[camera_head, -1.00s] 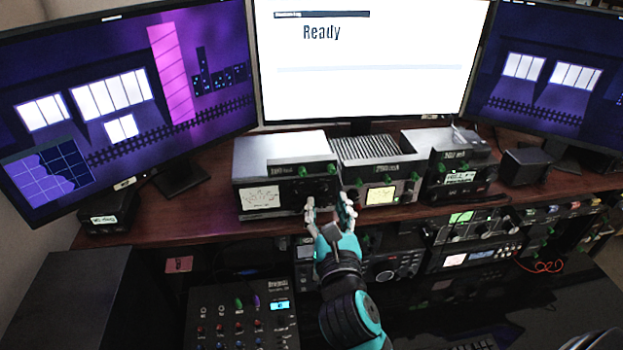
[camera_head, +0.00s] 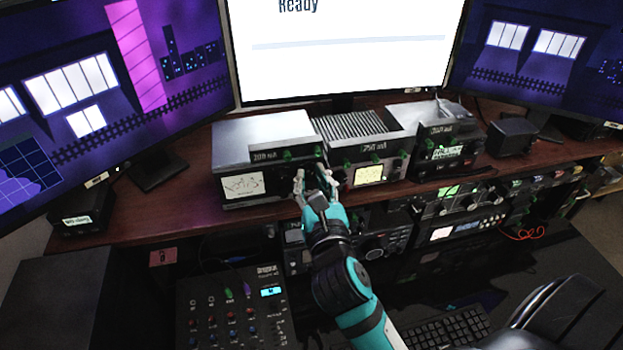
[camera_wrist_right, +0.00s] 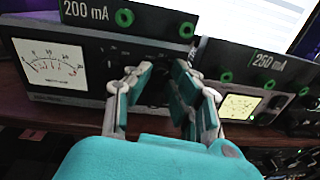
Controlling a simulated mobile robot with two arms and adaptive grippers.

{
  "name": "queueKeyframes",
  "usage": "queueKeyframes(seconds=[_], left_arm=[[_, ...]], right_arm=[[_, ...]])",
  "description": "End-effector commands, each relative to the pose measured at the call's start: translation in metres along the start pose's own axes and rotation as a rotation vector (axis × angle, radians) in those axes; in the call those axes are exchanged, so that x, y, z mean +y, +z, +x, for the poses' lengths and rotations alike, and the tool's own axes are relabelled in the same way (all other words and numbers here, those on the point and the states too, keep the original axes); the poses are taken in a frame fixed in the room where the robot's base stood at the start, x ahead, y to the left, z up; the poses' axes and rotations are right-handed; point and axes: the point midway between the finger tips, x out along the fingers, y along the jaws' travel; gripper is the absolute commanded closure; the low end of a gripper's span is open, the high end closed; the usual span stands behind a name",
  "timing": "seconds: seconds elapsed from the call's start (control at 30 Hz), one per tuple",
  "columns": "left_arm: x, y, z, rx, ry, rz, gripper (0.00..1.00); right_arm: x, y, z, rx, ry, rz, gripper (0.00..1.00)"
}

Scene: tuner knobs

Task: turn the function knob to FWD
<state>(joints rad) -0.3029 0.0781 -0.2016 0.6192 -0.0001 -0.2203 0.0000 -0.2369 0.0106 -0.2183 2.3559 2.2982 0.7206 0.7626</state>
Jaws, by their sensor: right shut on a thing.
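The tuner (camera_head: 262,132) is a grey box with a black front, a white meter and a sign reading 200 mA; it also shows in the wrist view (camera_wrist_right: 85,80). My right gripper (camera_head: 312,182) is at the right part of its front panel. In the wrist view my right gripper (camera_wrist_right: 160,82) has its two teal-padded fingers on either side of a dark knob, shut on it. The knob is mostly hidden between the fingers and in shadow. Its pointer and the FWD marking cannot be read. My left gripper is not in view.
A finned unit marked 250 mA (camera_head: 362,128) stands close on the right, with another black-fronted unit (camera_head: 447,150) beyond it. Monitors stand behind. A mixer (camera_head: 237,315) and radios (camera_head: 372,250) sit below the wooden shelf (camera_head: 135,205).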

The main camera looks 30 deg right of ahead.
Motion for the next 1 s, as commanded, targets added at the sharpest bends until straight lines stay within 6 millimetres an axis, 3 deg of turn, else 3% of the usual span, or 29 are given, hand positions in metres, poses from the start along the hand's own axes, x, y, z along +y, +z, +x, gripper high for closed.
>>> queueKeyframes(seconds=[0.47,1.0], left_arm=[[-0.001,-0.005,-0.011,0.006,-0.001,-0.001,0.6],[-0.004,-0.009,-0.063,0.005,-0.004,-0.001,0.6]], right_arm=[[0.0,0.003,0.0,-0.005,0.0,-0.093,1.0],[0.0,0.005,0.0,-0.026,0.003,-0.561,1.0]])
